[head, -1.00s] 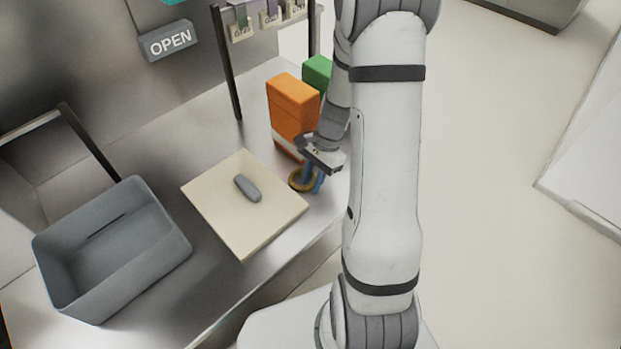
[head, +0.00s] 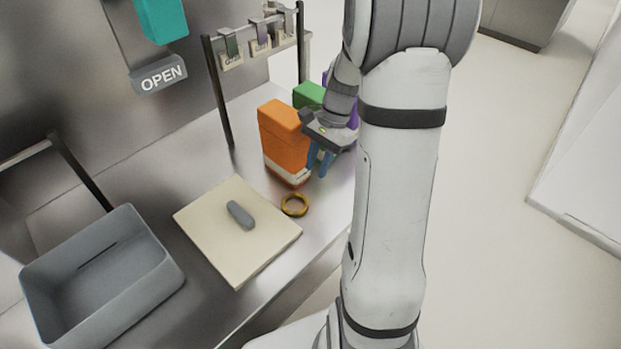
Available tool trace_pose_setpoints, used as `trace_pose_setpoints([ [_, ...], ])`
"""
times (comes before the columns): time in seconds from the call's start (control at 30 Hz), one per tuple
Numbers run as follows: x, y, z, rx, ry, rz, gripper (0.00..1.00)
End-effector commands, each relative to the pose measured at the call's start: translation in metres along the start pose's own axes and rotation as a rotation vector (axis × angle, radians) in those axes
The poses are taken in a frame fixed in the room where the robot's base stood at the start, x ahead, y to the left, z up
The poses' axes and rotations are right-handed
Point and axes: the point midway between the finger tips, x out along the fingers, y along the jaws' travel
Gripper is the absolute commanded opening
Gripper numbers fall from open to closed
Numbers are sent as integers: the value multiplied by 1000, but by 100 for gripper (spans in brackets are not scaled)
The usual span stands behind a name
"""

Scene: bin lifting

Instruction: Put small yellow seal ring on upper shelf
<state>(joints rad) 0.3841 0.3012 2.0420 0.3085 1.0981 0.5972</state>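A small yellow ring (head: 294,214) lies flat on the metal counter, between the cream board and the orange box. My gripper (head: 320,166) is above and a little to the right of the ring, apart from it, with its blue fingers pointing down beside the orange box. A small gap shows between the two fingers, and nothing is seen between them. No shelf can be clearly made out as the upper one.
A cream board (head: 215,255) bears a grey oblong object (head: 240,215). A grey bin (head: 150,240) stands at left. An orange box (head: 284,138), a green box (head: 308,95) and a black-posted rack (head: 218,100) with tags stand behind. An OPEN sign (head: 160,75) is on the wall.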

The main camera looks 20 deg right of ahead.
Motion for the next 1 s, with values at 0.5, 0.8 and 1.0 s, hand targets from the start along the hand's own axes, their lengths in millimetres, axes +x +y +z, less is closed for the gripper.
trace_pose_setpoints([
  [0.5, -38, 51, 121, -738, 339, 46, 26],
  [0.8, -39, 88, 161, -1119, 517, 91, 26],
  [1.0, -36, 92, 170, -1185, 548, 102, 28],
])
